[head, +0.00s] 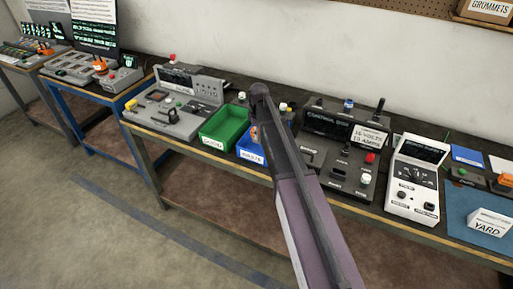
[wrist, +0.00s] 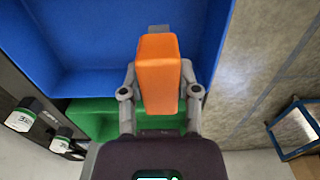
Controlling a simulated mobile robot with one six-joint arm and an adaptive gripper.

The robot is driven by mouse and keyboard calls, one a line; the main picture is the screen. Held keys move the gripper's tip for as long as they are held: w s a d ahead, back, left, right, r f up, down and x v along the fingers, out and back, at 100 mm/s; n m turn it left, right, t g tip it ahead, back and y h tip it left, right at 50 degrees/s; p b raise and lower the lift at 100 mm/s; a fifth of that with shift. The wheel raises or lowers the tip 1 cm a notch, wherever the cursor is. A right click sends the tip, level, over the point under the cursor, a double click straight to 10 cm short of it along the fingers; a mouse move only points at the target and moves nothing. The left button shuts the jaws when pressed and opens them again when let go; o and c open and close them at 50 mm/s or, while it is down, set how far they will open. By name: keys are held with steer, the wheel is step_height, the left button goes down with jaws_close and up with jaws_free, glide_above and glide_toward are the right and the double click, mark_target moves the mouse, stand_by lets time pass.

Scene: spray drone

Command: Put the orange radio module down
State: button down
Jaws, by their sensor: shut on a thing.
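The orange radio module (wrist: 157,72) is a block held upright in the wrist view between the two grey fingers of my gripper (wrist: 158,92), which is shut on it. Behind it in that view is the inside of the blue bin (wrist: 85,50); I cannot tell how high the module is above the bin floor. In the head view the blue bin (head: 250,153) stands on the bench with a white label on its front. My arm hides much of the bin there, and a bit of orange shows beside the arm.
A green bin (head: 224,127) stands left of the blue one; its green wall (wrist: 90,118) also shows in the wrist view. A grey console (head: 180,97) is further left. A dark control box (head: 345,140) and a white instrument (head: 416,178) stand close on the right.

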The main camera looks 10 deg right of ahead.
mark_target(258, 142)
steer(key=shift+f+b, duration=0.45)
steer(key=shift+f, duration=0.4)
steer(key=shift+f+b, duration=1.85)
steer(key=shift+b, duration=0.05)
steer(key=shift+f, duration=0.15)
steer(key=shift+c, duration=1.7)
jaws_free()
steer(key=shift+r, duration=0.2)
step_height(258, 142, up, 12)
steer(key=p, duration=1.2)
